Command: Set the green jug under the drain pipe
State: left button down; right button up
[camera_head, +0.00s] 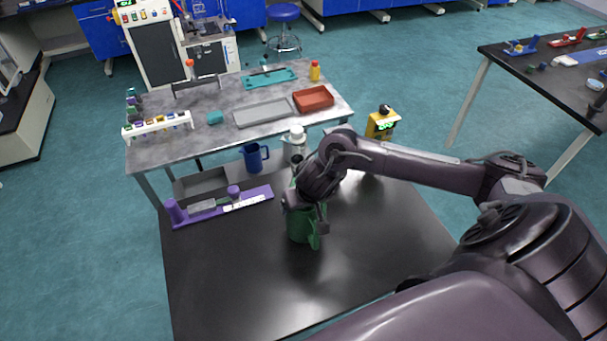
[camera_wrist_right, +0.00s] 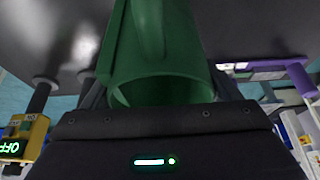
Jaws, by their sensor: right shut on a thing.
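The green jug (camera_head: 298,228) is at the middle of the black table in the head view, with its handle towards the right. My right gripper (camera_head: 306,214) is shut on it from above. In the right wrist view the jug (camera_wrist_right: 157,45) fills the upper middle, its open rim close to the gripper. Whether its base touches the table is hidden. I cannot make out a drain pipe for certain in either view. My left gripper is not in view.
A purple stand (camera_head: 260,192) lies at the black table's (camera_head: 220,290) back left. A blue jug (camera_head: 253,157), a white bottle (camera_head: 296,143) and a yellow device (camera_head: 381,123) are behind it. The grey bench (camera_head: 150,155) holds trays and racks. The table's front left is clear.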

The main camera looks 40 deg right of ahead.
jog(key=shift+w+f, duration=0.15)
jog(key=shift+f, duration=0.05)
jog(key=o, duration=1.6)
jog(key=shift+f, duration=0.3)
jog(key=o, duration=0.3)
jog(key=shift+s+r, duration=0.15)
jog(key=shift+s, duration=0.05)
